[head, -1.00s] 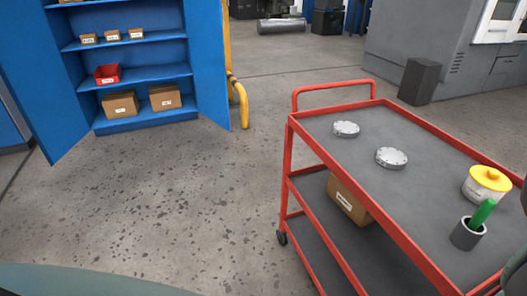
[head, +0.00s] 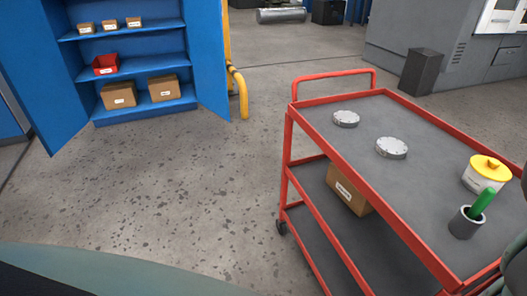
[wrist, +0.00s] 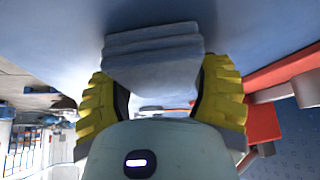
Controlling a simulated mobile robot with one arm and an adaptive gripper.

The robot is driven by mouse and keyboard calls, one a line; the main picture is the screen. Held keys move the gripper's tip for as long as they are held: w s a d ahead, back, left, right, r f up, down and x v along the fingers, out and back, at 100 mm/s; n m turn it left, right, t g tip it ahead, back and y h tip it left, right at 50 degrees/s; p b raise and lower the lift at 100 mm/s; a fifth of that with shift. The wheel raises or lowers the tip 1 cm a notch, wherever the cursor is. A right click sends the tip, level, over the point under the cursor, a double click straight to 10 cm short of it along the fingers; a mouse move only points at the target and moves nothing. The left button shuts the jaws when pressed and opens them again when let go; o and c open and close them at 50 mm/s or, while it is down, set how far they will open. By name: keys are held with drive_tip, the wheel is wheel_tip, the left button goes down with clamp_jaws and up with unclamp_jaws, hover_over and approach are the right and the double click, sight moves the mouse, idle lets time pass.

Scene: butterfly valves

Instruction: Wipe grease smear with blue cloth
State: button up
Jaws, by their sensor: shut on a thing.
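The blue cloth (wrist: 152,52) is a folded, pale grey-blue pad in the wrist view. My gripper (wrist: 158,78), with yellow ridged fingers on both sides of the cloth, is shut on it. The cloth stands out past the fingertips in front of a plain blue-grey surface; I cannot tell whether it touches that surface. My gripper is outside the head view. I cannot make out a grease smear in either view.
A red cart (head: 333,155) with a grey top stands at the right. It carries two round metal discs (head: 346,118) (head: 391,147), a yellow-lidded tub (head: 485,175) and a grey cup (head: 465,224) with a green handle. A blue cabinet (head: 210,65) stands behind. The floor between is clear.

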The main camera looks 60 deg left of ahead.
drive_tip(key=shift+s+d+b, duration=0.3)
drive_tip(key=shift+d+b, duration=0.15)
drive_tip(key=shift+d, duration=0.65)
drive_tip(key=shift+s+d+b, duration=0.35)
drive_tip(key=shift+d+b, duration=0.15)
drive_tip(key=shift+d, duration=0.65)
drive_tip(key=shift+s+d+b, duration=0.3)
drive_tip(key=shift+d+b, duration=0.15)
drive_tip(key=shift+d, duration=0.65)
drive_tip(key=shift+s+d+f+b, duration=0.2)
drive_tip(key=shift+d+b, duration=0.35)
drive_tip(key=shift+d, duration=0.25)
drive_tip(key=shift+s+d+r+b, duration=0.1)
drive_tip(key=shift+d+b, duration=0.2)
drive_tip(key=shift+d, duration=0.35)
drive_tip(key=shift+a+r, duration=0.1)
